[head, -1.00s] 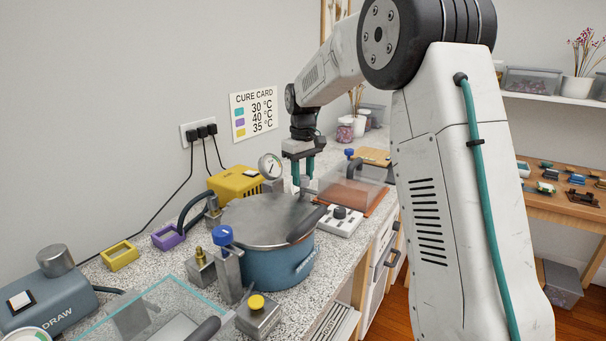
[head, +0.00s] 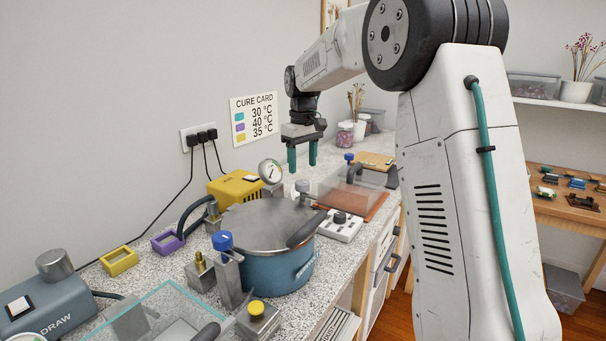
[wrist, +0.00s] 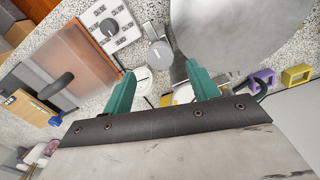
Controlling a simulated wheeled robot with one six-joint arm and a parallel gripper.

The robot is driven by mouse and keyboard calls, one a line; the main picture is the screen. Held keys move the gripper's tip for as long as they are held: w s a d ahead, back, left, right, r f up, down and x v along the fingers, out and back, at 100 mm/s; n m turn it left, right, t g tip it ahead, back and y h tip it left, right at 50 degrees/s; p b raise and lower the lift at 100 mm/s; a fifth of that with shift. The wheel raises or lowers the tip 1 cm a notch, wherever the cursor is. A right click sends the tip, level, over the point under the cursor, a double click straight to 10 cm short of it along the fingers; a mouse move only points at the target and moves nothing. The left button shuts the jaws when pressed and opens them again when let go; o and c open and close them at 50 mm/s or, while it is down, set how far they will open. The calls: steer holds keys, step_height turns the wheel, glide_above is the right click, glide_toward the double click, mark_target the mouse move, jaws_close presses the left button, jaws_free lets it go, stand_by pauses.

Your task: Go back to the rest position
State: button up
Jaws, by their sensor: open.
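My gripper (head: 302,156) hangs above the speckled counter, behind the blue pot, with its two teal fingers pointing down. The fingers are apart and nothing is between them. In the wrist view my gripper (wrist: 160,85) also shows its spread teal fingers, with a grey fitting and the counter seen below them. The blue pot (head: 278,272) stands on the counter with its grey lid (head: 262,222) on. A round pressure gauge (head: 270,171) stands behind the lid, a little below and left of the fingers.
A yellow box (head: 235,188), a white knob panel (head: 339,226) and a clear-covered plate (head: 352,197) surround the pot. Yellow (head: 119,261) and purple (head: 168,241) frames lie at left. A clear-lidded box (head: 165,315) is in front. The air around my gripper is free.

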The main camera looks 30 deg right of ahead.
steer(key=shift+r, duration=1.2)
steer(key=shift+f, duration=0.1)
steer(key=s+a+f+m, duration=0.1)
steer(key=s+a, duration=0.2)
steer(key=s, duration=1.1)
steer(key=s+a+f+m+t, duration=0.1)
steer(key=s+a+f, duration=0.1)
steer(key=s, duration=1.2)
steer(key=s+a+f+m, duration=0.1)
steer(key=s+a, duration=0.4)
steer(key=s, duration=0.9)
steer(key=shift+f, duration=0.2)
steer(key=shift+a, duration=0.1)
